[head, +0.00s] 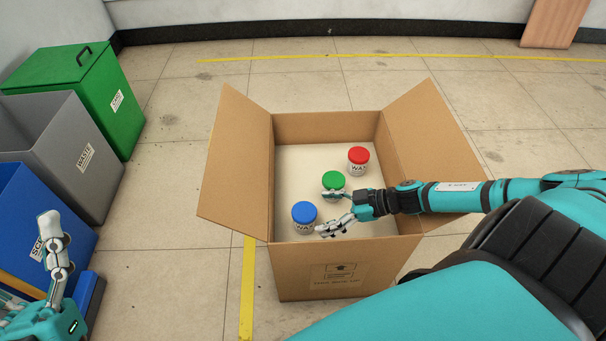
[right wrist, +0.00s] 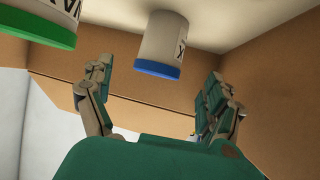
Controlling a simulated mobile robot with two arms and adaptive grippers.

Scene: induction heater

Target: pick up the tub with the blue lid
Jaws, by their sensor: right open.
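The tub with the blue lid (head: 304,213) stands upright in the open cardboard box, at the near left of its floor. My right gripper (head: 325,212) is inside the box, just right of this tub, with its fingers spread and empty. In the right wrist view, the blue-lidded tub (right wrist: 162,45) appears upside down, ahead of and between the two open fingers (right wrist: 158,78), apart from them. My left gripper (head: 54,250) is at the far left, outside the box, and whether it is open is unclear.
A green-lidded tub (head: 333,180) stands close behind my right gripper, and a red-lidded tub (head: 358,160) farther back. The box walls (head: 335,260) and raised flaps (head: 238,155) surround them. Blue, grey (head: 45,140) and green (head: 75,85) bins stand at left.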

